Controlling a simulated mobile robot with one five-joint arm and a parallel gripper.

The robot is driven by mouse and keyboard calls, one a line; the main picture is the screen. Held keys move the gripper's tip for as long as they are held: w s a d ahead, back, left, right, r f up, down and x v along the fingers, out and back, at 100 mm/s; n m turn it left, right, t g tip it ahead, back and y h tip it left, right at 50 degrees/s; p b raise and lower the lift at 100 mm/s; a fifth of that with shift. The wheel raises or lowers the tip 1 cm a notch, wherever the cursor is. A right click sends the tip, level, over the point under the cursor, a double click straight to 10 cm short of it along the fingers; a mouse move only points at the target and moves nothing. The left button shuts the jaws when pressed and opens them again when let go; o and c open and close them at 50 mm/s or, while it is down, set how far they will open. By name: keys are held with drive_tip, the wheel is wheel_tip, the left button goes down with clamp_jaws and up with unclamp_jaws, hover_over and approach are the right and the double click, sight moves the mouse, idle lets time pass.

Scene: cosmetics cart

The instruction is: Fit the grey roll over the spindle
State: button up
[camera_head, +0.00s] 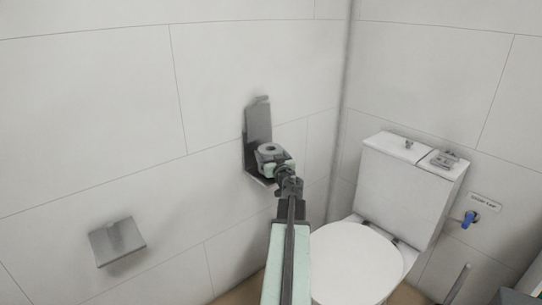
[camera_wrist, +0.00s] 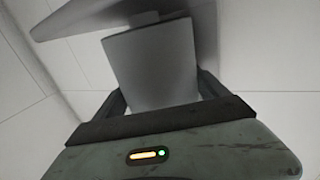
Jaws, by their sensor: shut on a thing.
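The grey roll (camera_head: 270,151) is upright in front of the wall holder (camera_head: 258,121) in the head view, its dark centre hole facing up. In the wrist view the grey roll (camera_wrist: 155,66) fills the space between the fingers of my gripper (camera_wrist: 162,92), which is shut on it. In the head view my gripper (camera_head: 277,168) is at the holder's lower part. The spindle is not visible, and I cannot tell whether the roll is around it. A flat grey plate (camera_wrist: 120,16) spans above the roll in the wrist view.
Another grey wall fitting (camera_head: 117,241) is at the lower left. A white toilet (camera_head: 352,262) with its cistern (camera_head: 408,190) stands to the right of my arm. A blue-handled valve (camera_head: 470,218) is on the right wall.

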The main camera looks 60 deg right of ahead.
drive_tip(key=shift+f+b, duration=0.55)
drive_tip(key=shift+f, duration=0.05)
drive_tip(key=o, duration=1.3)
drive_tip(key=v, duration=0.8)
